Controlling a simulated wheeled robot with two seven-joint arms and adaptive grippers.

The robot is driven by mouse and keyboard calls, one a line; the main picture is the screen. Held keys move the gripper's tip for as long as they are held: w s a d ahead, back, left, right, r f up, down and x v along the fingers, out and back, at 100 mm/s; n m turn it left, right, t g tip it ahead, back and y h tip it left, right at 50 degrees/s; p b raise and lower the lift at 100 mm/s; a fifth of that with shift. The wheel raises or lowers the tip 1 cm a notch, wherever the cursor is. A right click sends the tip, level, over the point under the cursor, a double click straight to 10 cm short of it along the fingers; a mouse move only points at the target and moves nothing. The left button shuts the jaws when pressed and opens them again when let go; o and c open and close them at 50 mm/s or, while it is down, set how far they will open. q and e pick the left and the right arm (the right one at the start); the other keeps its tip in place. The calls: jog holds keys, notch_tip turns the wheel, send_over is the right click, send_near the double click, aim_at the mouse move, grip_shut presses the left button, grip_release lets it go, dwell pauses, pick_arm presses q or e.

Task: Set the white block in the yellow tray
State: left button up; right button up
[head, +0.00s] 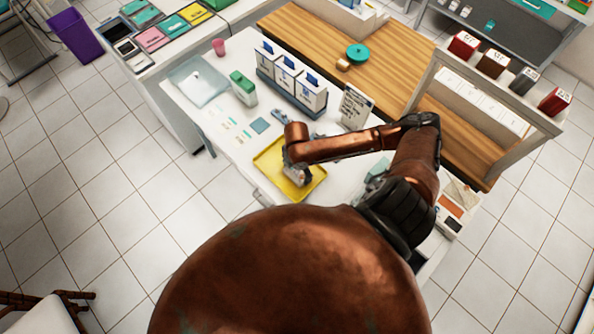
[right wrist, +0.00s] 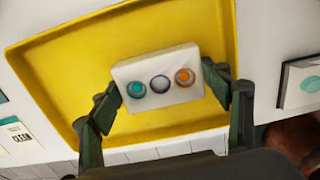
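The yellow tray (head: 270,163) lies on the white counter in the head view and fills much of the right wrist view (right wrist: 60,75). The white block (right wrist: 158,66) has a teal, a grey and an orange round part on its face. My right gripper (right wrist: 166,96) has a finger against each side of the block and appears shut on it. The block is over or in the tray; I cannot tell whether it touches the tray floor. In the head view my right gripper (head: 298,176) is above the tray and largely hides the block. My left gripper is not in view.
A rack of white boxes (head: 290,85), a green-topped bottle (head: 243,88) and a sign card (head: 355,106) stand behind the tray. A clear tray (head: 198,80) and a pink cup (head: 219,47) are at the far left. Small flat items lie left of the tray.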

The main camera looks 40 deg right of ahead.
aim_at(297, 173)
jog(key=o, duration=0.4)
jog(key=shift+o, duration=0.2)
notch_tip(297, 173, up, 12)
jog(key=shift+r, duration=0.15)
dwell(0.7)
